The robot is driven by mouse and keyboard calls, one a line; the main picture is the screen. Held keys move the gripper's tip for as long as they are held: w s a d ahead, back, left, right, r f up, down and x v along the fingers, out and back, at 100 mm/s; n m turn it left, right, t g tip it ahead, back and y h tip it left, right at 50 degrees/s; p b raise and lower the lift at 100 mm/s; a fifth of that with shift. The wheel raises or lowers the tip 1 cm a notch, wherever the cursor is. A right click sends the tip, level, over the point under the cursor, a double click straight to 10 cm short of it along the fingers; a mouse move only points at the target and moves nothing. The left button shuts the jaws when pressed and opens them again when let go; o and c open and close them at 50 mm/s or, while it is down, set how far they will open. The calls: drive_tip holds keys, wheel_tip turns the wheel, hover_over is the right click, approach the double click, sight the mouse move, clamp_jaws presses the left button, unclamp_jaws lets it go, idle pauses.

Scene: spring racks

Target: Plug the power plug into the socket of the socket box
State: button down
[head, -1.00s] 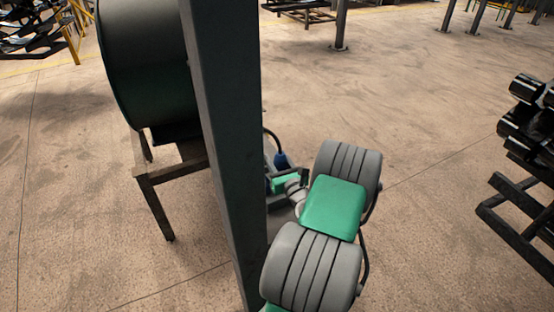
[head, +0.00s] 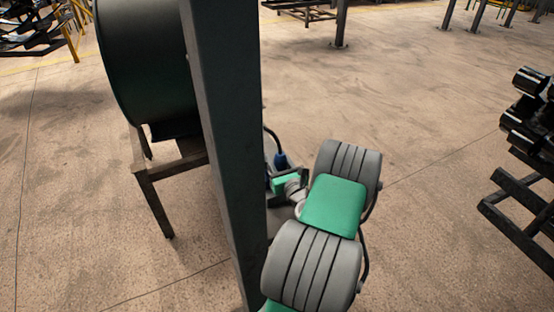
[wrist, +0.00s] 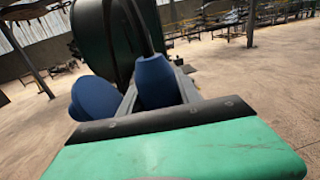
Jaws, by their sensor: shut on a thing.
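The power plug is a blue body with a black cable rising from it. It shows in the wrist view (wrist: 156,82) between the grey fingers of my gripper (wrist: 160,92), and small in the head view (head: 281,160). My gripper is shut on it; its green hand (head: 286,184) shows in the head view, partly hidden by the dark post and my arm. A second rounded blue part (wrist: 95,98) sits left of the fingers in the wrist view; I cannot tell whether it belongs to the plug. I cannot make out the socket box in either view.
A thick dark post (head: 228,130) stands close, just left of my arm. Behind it a large dark green drum (head: 148,65) rests on a metal stand (head: 155,195). A rack of black cylinders (head: 525,130) stands at right.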

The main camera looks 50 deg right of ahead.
sight(283, 169)
drive_tip(key=c, duration=0.8)
unclamp_jaws()
drive_tip(key=shift+o, duration=0.2)
drive_tip(key=shift+f, duration=0.1)
drive_tip(key=shift+a, duration=0.1)
drive_tip(key=shift+s+f, duration=0.15)
drive_tip(key=shift+s, duration=0.1)
drive_tip(key=b+v, duration=0.2)
drive_tip(key=v, duration=0.5)
drive_tip(key=shift+b, duration=0.35)
drive_tip(key=shift+s, duration=0.15)
drive_tip(key=shift+s, duration=0.1)
